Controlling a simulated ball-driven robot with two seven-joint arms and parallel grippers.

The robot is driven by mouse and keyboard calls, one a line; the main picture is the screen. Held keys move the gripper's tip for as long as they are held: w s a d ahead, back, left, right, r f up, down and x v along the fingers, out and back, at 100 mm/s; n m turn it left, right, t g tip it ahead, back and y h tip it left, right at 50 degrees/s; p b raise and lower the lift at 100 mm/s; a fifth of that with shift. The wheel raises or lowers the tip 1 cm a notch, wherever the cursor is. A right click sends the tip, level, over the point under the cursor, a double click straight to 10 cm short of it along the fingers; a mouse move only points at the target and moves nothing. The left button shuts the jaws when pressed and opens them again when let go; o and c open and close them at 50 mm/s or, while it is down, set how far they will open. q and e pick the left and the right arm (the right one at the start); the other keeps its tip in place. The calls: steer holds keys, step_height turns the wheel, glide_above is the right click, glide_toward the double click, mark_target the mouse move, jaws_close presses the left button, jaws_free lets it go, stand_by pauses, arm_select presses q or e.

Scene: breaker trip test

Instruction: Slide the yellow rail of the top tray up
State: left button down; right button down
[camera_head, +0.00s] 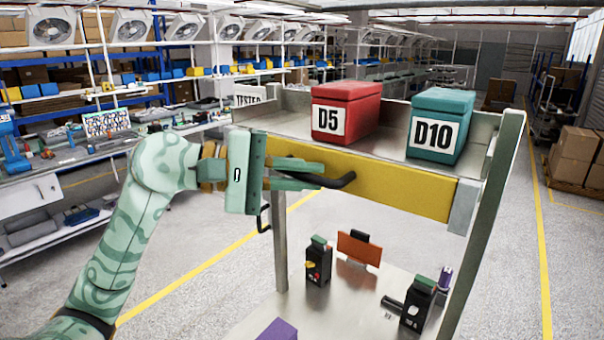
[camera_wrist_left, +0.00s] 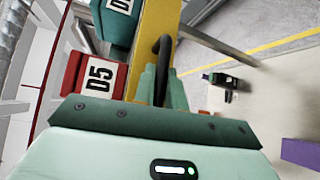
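The yellow rail (camera_head: 390,185) runs along the front of the metal top tray (camera_head: 394,123). It shows as a yellow strip in the left wrist view (camera_wrist_left: 158,18). A black curved handle (camera_head: 343,181) sticks out from the rail's face. My left gripper (camera_head: 305,175) is at the rail's left part, its fingers on either side of the handle. In the left wrist view the fingers (camera_wrist_left: 163,88) look shut on the handle (camera_wrist_left: 164,48). The handle's end is partly hidden between them. My right gripper is not in view.
A red D5 box (camera_head: 345,107) and a teal D10 box (camera_head: 440,122) sit on the top tray. The lower shelf (camera_head: 345,300) holds small black devices, an orange plate (camera_head: 358,248) and a purple block (camera_head: 278,330). A grey post (camera_head: 492,215) stands at the right.

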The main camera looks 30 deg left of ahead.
arm_select(q)
steer(key=shift+a+r+p, duration=0.1)
steer(key=shift+r+p, duration=0.2)
steer(key=shift+r, duration=2.5)
steer(key=c, duration=1.5)
jaws_free()
steer(key=shift+o, duration=0.2)
steer(key=shift+f, duration=0.1)
steer(key=shift+s+a+b, duration=0.15)
steer(key=shift+a+b, duration=0.05)
steer(key=shift+b, duration=0.1)
steer(key=b+v, duration=0.8)
steer(key=v, duration=0.8)
steer(key=shift+d, duration=0.15)
